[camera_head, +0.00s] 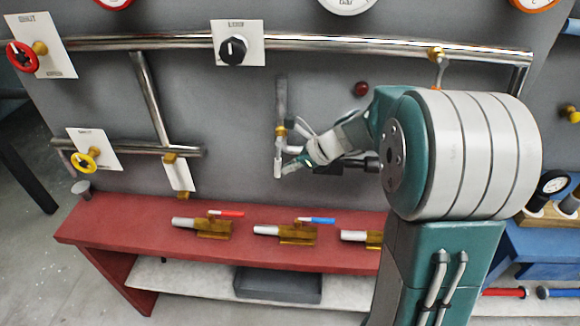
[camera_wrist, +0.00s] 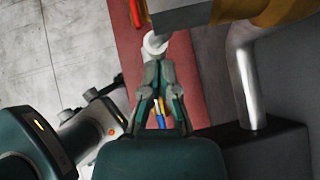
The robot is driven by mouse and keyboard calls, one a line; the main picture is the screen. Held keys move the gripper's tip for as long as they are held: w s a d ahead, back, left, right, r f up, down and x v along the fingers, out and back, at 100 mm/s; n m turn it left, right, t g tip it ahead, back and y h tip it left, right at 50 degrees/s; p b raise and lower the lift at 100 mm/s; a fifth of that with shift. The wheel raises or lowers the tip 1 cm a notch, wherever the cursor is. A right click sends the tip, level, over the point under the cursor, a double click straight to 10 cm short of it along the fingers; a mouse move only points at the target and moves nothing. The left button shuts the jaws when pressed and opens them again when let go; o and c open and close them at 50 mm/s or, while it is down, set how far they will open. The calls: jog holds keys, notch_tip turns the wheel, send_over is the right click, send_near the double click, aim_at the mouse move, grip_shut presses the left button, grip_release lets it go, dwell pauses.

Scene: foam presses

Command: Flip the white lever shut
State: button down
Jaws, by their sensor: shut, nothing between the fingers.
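The white lever (camera_head: 293,150) is on a brass-fitted valve on the vertical pipe on the grey wall panel, in the middle of the head view. In the wrist view its rounded white end (camera_wrist: 155,44) shows at the top middle, just beyond my fingertips. My gripper (camera_head: 289,169) is shut and empty, close below the lever in the head view. It also shows in the wrist view (camera_wrist: 152,68), with its fingertips together at the white end. I cannot tell whether they touch it. My gripper and arm partly cover the valve's lower right.
A red bench (camera_head: 130,222) below holds brass valves with a red lever (camera_head: 227,213) and a blue lever (camera_head: 317,220). A long steel pipe (camera_head: 165,42) crosses the panel above. A metal pipe (camera_wrist: 247,85) stands right of my gripper in the wrist view.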

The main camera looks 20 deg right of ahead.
aim_at(278, 163)
jog(key=shift+a+f, duration=0.1)
jog(key=shift+t+y, duration=0.3)
jog(key=shift+y, duration=0.3)
jog(key=shift+w+a, duration=0.3)
jog(key=shift+a, duration=0.4)
jog(key=shift+w+a, duration=0.3)
jog(key=shift+a, duration=0.35)
jog(key=shift+w+a, duration=0.3)
jog(key=shift+a, duration=0.4)
jog(key=a+r+t+y, duration=0.1)
jog(key=y, duration=0.1)
jog(key=w+a+r+t+y, duration=0.1)
jog(key=y, duration=0.1)
jog(key=shift+a+m, duration=0.2)
jog(key=shift+m, duration=0.1)
jog(key=shift+w+a, duration=0.1)
jog(key=shift+a, duration=0.05)
jog(key=shift+r, duration=0.1)
dwell(1.0)
